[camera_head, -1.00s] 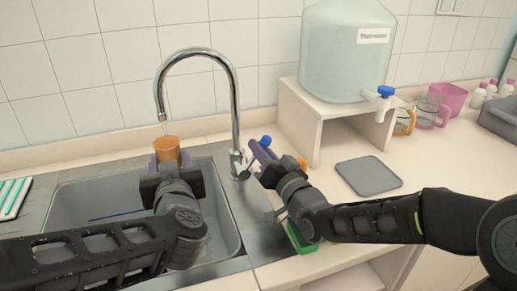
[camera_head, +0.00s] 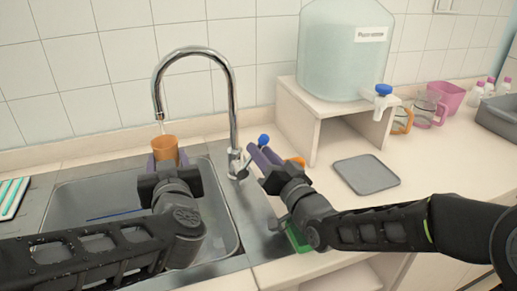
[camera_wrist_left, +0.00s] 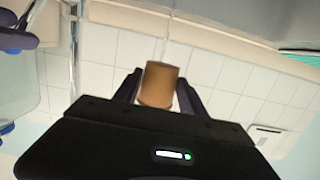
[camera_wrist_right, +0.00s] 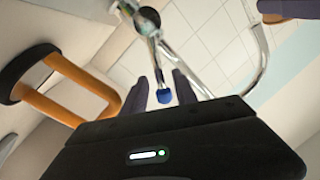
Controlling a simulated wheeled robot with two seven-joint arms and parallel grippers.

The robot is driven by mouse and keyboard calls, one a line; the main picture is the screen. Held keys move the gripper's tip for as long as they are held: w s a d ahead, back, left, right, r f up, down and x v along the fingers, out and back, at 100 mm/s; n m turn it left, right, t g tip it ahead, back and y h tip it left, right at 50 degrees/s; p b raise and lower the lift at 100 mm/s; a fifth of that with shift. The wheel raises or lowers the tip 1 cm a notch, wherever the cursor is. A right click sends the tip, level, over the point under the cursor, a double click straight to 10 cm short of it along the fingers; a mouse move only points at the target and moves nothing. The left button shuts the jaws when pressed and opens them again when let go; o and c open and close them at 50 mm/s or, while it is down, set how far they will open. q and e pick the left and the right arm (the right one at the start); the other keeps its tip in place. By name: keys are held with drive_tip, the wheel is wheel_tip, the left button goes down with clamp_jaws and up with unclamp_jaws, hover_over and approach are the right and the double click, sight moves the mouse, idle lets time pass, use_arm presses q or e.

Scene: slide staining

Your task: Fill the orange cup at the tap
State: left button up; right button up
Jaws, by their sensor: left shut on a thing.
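The orange cup (camera_head: 165,148) is in my left gripper (camera_head: 166,160), upright or nearly so, over the sink and under the spout of the tap (camera_head: 233,100). In the left wrist view the fingers stand on both sides of the cup (camera_wrist_left: 158,84). A thin, faint stream runs from the spout to the cup; the water level inside is hidden. My right gripper (camera_head: 262,157) is beside the tap's base, near its blue-tipped lever (camera_head: 263,139). In the right wrist view its fingers are a little apart, with the blue tip (camera_wrist_right: 164,96) showing between them; contact is unclear.
The grey sink basin (camera_head: 75,200) lies below the cup. A large water container (camera_head: 340,65) with a blue-topped spigot stands on a white stand (camera_head: 312,128). A grey mat (camera_head: 366,175) lies on the counter. An orange part (camera_head: 297,161) and a green object (camera_head: 298,238) are close to my right arm.

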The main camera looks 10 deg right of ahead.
sight(165, 145)
use_arm(q)
drive_tip(key=shift+c, duration=0.6)
drive_tip(key=x, duration=0.4)
drive_tip(key=r+x, duration=0.1)
drive_tip(key=x, duration=0.1)
drive_tip(key=shift+w+a, duration=0.2)
drive_tip(key=shift+w, duration=0.25)
use_arm(e)
drive_tip(key=v, duration=0.5)
drive_tip(key=shift+s, duration=0.1)
use_arm(q)
drive_tip(key=shift+s, duration=0.15)
